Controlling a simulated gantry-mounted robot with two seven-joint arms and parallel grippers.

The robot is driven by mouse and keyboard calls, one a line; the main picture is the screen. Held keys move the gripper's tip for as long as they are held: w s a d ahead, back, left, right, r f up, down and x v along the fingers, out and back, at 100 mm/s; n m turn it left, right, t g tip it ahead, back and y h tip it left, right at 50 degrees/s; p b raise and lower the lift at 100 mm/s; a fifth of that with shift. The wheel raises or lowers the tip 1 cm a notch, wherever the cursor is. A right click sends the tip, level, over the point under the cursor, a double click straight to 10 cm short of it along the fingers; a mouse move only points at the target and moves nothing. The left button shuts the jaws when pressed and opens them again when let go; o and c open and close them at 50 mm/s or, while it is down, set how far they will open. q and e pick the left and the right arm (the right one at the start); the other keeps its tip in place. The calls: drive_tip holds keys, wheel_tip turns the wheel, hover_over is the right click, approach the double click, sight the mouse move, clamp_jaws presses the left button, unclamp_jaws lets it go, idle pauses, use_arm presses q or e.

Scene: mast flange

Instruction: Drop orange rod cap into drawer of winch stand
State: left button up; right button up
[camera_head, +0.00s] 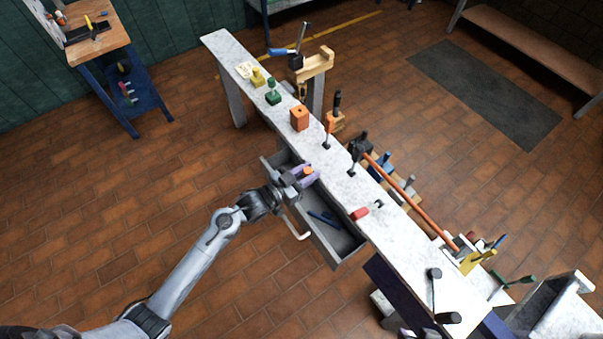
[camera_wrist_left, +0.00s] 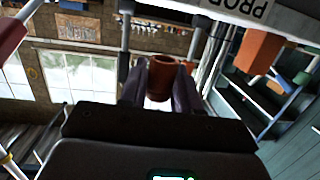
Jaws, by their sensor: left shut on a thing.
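My left gripper (camera_head: 306,174) is shut on the orange rod cap (camera_head: 308,171). It holds the cap above the open drawer, close to the bench edge, as seen in the head view. In the left wrist view the cap (camera_wrist_left: 162,78) looks like a short reddish-brown cylinder between the two dark fingers (camera_wrist_left: 160,92). The grey drawer (camera_head: 346,243) is pulled out from under the long bench and has a pale handle (camera_head: 297,228). A blue item (camera_head: 322,217) lies inside it. My gripper and forearm hide part of the drawer. My right gripper is not in view.
The long pale bench top (camera_head: 345,188) carries an orange block (camera_head: 299,118), a red piece (camera_head: 359,213), a green piece (camera_head: 272,97) and black-handled tools. A long orange rod (camera_head: 410,201) lies along the bench's far side. The brick floor left of the drawer is clear.

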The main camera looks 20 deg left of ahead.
sight(318, 180)
use_arm(q)
drive_tip(key=shift+m+g+h, duration=0.4)
drive_tip(key=shift+m+h, duration=0.1)
drive_tip(key=shift+h, duration=0.1)
drive_tip(key=f+b, duration=0.2)
drive_tip(key=f, duration=0.1)
drive_tip(key=f+b, duration=0.3)
drive_tip(key=w+f+b, duration=0.1)
drive_tip(key=f+b, duration=0.2)
drive_tip(key=shift+f, duration=0.2)
drive_tip(key=o, duration=1.1)
drive_tip(key=shift+w, duration=0.1)
